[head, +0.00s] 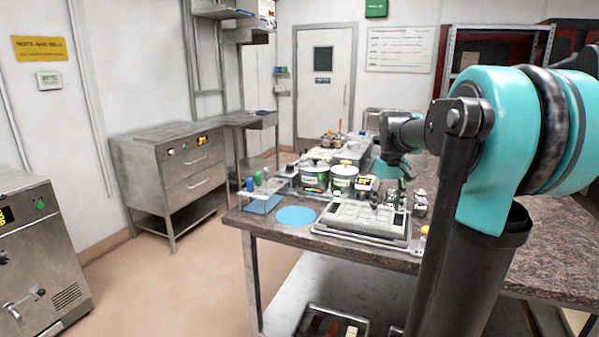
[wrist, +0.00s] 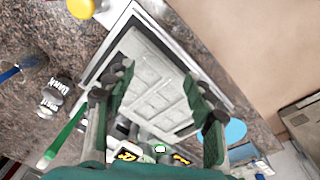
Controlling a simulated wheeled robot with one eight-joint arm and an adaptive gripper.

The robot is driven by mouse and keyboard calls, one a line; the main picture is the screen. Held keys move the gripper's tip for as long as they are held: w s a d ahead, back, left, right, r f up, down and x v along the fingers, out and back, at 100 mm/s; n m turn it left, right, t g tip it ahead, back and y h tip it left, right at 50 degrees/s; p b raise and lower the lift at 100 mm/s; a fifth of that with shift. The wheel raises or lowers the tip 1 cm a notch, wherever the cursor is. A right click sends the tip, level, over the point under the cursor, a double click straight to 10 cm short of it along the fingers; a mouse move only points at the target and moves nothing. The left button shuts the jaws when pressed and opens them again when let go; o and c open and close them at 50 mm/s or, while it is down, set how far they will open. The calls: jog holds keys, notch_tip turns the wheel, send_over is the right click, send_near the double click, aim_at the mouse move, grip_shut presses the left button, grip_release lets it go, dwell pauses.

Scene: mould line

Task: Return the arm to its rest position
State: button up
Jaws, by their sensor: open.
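My gripper (head: 392,190) hangs at the end of my teal and dark arm, above the back right part of the mould tray in the head view. In the wrist view my gripper (wrist: 164,88) has its two green fingers spread wide with nothing between them. A pale grey mould (head: 362,217) with rectangular cavities lies in a tray on the worktable. The mould also shows in the wrist view (wrist: 150,75), beyond and between the fingers. My arm is bent over the table, and its upper link fills the right of the head view.
The brown stone worktable (head: 268,228) holds a blue disc (head: 297,215), tins (head: 315,178), and a rack with coloured handles (head: 258,198). Small dark jars (head: 420,202) stand close to my gripper's right. A steel drawer cabinet (head: 170,170) stands left, with open floor (head: 190,280) between.

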jog(key=s+a+f+m+t, duration=0.1)
jog(key=s+a+f, duration=0.2)
jog(key=s+f, duration=0.7)
jog(key=s+a+f+t, duration=0.2)
jog(key=s+a+f, duration=0.2)
jog(key=s+f, duration=0.7)
jog(key=shift+s+f+m+y, duration=0.3)
jog(key=shift+f+m, duration=0.1)
jog(key=shift+f, duration=0.25)
jog(key=shift+a, duration=0.1)
